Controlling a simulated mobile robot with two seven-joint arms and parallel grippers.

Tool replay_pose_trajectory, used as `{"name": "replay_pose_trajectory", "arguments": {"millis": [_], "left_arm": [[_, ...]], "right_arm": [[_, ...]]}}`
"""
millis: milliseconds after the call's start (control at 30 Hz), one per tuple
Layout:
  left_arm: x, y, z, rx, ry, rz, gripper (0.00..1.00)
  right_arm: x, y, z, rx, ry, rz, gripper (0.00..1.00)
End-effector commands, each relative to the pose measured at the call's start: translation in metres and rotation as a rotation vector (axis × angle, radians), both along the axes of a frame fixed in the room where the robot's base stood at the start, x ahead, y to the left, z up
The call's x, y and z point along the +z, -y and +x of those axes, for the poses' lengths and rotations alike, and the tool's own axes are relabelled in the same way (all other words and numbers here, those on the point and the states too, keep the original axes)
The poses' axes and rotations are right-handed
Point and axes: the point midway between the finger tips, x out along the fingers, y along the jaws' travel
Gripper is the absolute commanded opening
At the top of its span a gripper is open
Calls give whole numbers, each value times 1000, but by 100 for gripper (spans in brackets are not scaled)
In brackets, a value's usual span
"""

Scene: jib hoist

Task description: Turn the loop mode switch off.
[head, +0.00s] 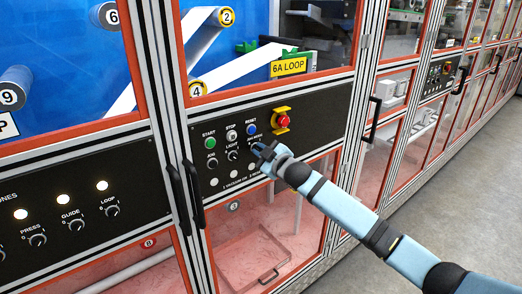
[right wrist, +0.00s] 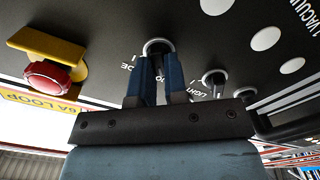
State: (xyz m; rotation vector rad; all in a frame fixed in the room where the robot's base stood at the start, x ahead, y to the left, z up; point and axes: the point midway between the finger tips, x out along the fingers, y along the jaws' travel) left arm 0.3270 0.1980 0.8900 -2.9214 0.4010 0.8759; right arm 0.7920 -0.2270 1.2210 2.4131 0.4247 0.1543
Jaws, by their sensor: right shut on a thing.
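The loop mode switch is a black rotary knob (right wrist: 157,45) on the black control panel (head: 325,112). Part of its MODE label shows in the head view beside my right gripper (head: 260,150), which hides most of the knob. In the right wrist view, the two blue fingers of my right gripper (right wrist: 160,70) are closed around the knob, one on each side. The knob's pointer direction cannot be made out behind the fingers. My left gripper is not in view.
The LIGHT knob (head: 232,155) and another knob (head: 212,162) sit left of my gripper. Green START (head: 210,143), STOP (head: 231,135) and blue RESET (head: 250,129) buttons are above. A red emergency button (head: 281,121) is close by. A dark door handle (head: 195,190) stands left.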

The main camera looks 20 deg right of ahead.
Motion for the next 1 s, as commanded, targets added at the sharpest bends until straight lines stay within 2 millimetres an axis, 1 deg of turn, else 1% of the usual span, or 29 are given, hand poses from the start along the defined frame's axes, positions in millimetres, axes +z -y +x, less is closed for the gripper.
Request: {"name": "replay_pose_trajectory", "arguments": {"millis": [300,767,800,900,1000], "left_arm": [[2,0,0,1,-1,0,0],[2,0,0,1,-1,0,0],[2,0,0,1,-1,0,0],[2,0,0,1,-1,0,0],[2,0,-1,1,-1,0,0]], "right_arm": [[0,0,0,0,32,-87,0],[0,0,0,0,36,-99,0],[0,0,0,0,36,-99,18],[0,0,0,0,36,-99,39],[0,0,0,0,36,-98,39]]}}
